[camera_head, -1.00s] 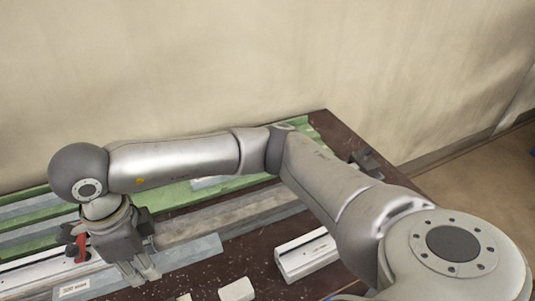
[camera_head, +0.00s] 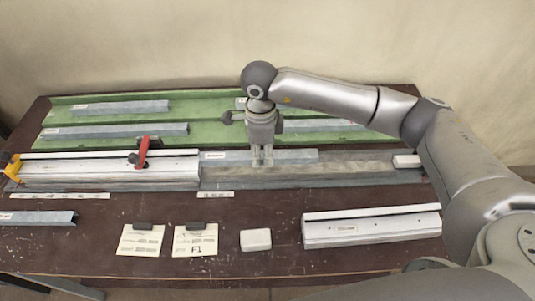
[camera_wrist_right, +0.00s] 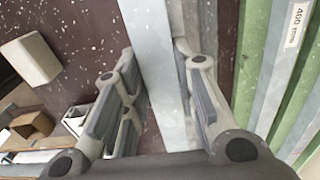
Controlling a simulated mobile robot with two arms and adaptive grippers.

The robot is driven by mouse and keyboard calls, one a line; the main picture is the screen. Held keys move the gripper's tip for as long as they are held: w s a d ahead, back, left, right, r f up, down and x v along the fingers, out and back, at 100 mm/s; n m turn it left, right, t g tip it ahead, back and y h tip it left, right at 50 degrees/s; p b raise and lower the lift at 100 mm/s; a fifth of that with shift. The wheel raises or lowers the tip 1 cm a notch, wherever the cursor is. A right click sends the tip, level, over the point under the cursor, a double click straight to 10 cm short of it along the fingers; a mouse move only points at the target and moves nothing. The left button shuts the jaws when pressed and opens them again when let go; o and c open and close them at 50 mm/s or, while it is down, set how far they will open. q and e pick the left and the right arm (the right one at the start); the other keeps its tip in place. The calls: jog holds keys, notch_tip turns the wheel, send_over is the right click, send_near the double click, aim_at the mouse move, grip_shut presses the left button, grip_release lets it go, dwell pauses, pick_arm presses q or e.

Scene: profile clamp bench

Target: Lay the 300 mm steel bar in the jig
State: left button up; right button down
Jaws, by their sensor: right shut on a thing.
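The grey steel bar (camera_head: 295,156) is held level by my right gripper (camera_head: 262,163), whose fingers stand on both sides of it near its middle. A white label shows at its left end. In the right wrist view the bar (camera_wrist_right: 150,60) runs between the fingers (camera_wrist_right: 160,110). The jig (camera_head: 110,172) is a long bench fixture with a white fence, a red-handled clamp (camera_head: 142,152) and a yellow clamp (camera_head: 13,167) at its left end. The bar is over the jig's bare grey right part (camera_head: 350,170), along its back side; I cannot tell whether it touches. My left gripper is out of view.
Behind the jig, a green rack (camera_head: 210,118) holds several grey bars; one is labelled 400 mm (camera_wrist_right: 292,30). In front lie a short bar (camera_head: 38,217), two note cards (camera_head: 141,241), a white block (camera_head: 256,240) and a white profile (camera_head: 370,228). Dark table is clear between them.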

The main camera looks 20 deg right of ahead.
jog(key=shift+w+d+f, duration=0.3)
jog(key=shift+f, duration=0.2)
jog(key=shift+w+d+f, duration=0.3)
jog(key=shift+f, duration=0.2)
jog(key=f+p, duration=0.2)
jog(key=f, duration=0.1)
jog(key=shift+w+d, duration=0.1)
jog(key=shift+d, duration=0.2)
jog(key=shift+f, duration=0.3)
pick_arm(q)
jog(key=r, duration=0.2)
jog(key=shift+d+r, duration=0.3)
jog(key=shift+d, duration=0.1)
pick_arm(e)
jog(key=shift+a, duration=0.1)
jog(key=shift+f, duration=0.1)
